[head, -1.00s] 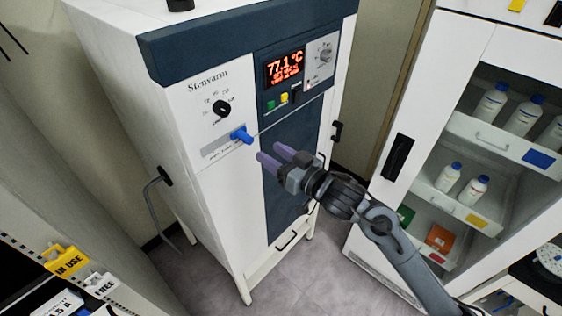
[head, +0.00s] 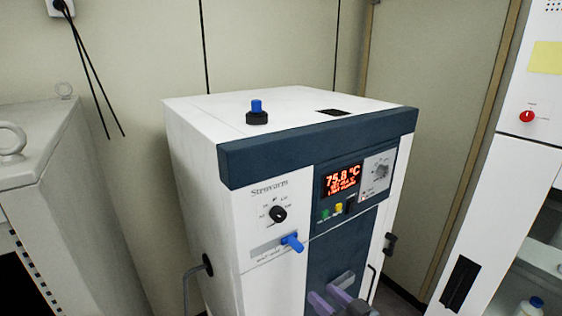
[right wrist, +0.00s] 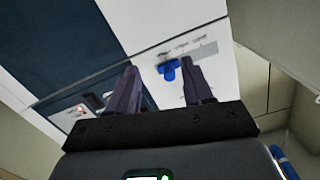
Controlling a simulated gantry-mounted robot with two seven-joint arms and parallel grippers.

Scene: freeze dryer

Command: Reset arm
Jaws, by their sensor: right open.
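The white and dark blue freeze dryer (head: 215,240) stands in the middle of the head view, its red display (head: 343,180) reading 75.8 °C. A blue lever (head: 292,242) sticks out from its front panel. My right gripper (head: 328,296) is at the bottom edge of the head view, in front of the dryer and below the lever, with most of its arm out of frame. In the right wrist view its purple fingers (right wrist: 159,66) are apart with nothing held between them. The blue lever (right wrist: 170,70) shows beyond the fingers, apart from them. My left gripper is not in view.
A black knob with a blue cap (head: 257,112) stands on the dryer's top. A white cabinet (head: 500,190) with a red knob (head: 526,116) stands at the right. A grey unit (head: 60,200) stands at the left. A narrow gap separates the dryer from the cabinet.

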